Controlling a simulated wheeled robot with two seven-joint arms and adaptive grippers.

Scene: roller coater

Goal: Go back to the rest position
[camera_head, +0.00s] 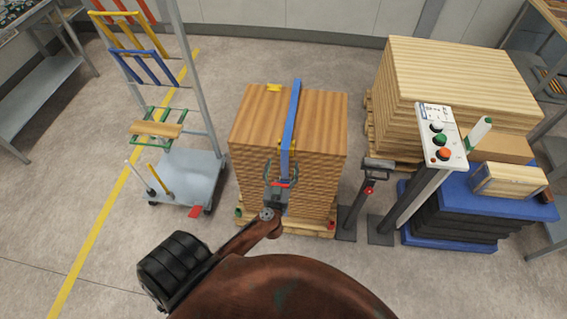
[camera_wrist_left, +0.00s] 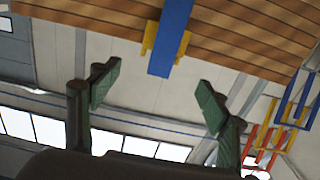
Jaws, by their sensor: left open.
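My left gripper (camera_head: 281,172) is in front of the near side of a brown stack of boards (camera_head: 255,115). It points at the stack with its fingers spread. In the left wrist view, the green-padded fingers of the gripper (camera_wrist_left: 158,95) are wide apart with nothing between them. A blue strap (camera_head: 293,105) runs over the top of the stack and down its near side. The strap also shows in the left wrist view (camera_wrist_left: 171,35), above and beyond the fingertips, with a yellow edge piece (camera_wrist_left: 150,40) under it. My right gripper is not in view.
A grey trolley (camera_head: 185,180) with coloured racks stands left of the stack. Floor is clear at lower left.

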